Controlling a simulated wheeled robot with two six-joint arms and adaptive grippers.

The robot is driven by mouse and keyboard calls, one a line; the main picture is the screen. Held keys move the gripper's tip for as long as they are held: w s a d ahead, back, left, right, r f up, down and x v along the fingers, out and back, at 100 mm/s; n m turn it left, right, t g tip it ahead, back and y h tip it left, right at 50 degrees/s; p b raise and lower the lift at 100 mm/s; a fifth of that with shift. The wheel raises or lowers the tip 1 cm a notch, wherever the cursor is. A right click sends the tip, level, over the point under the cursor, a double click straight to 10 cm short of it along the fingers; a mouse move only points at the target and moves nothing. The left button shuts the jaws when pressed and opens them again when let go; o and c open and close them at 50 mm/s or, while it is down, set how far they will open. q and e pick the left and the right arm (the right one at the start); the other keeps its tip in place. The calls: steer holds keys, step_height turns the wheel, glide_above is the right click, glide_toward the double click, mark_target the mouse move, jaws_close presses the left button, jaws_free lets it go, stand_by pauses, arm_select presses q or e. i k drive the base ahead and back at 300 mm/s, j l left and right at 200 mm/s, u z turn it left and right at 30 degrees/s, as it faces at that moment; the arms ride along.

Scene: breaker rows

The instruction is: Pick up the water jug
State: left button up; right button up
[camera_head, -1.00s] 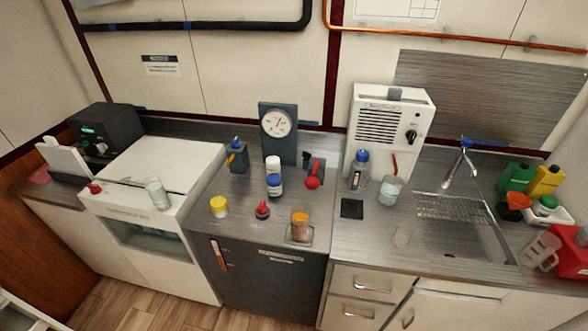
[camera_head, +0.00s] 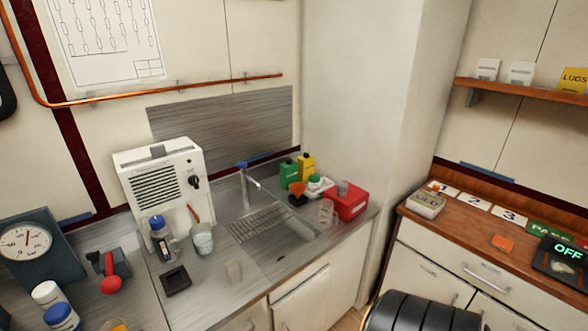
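A clear, jug-like vessel (camera_head: 327,212) stands on the counter at the right of the sink, close against a red container (camera_head: 347,201). Another clear vessel (camera_head: 203,238) stands left of the sink in front of the white box, with a brown stick-like thing just behind it. I cannot tell for sure which is the water jug. Neither of my grippers shows in this view.
The sink (camera_head: 283,239) has a tap (camera_head: 246,185) and a wire rack. Green (camera_head: 289,173) and yellow (camera_head: 306,167) bottles stand behind it. A blue-capped bottle (camera_head: 160,239) is at left. A wooden-topped cabinet (camera_head: 480,230) stands at right. A black ribbed shape (camera_head: 420,312) is at the bottom.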

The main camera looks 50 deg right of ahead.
mark_target(329, 216)
steer(key=z, duration=1.95)
steer(key=i+l+u, duration=0.4)
steer(key=i, duration=0.25)
steer(key=i+l+u, duration=0.45)
steer(key=i+l, duration=0.1)
steer(key=i, duration=0.05)
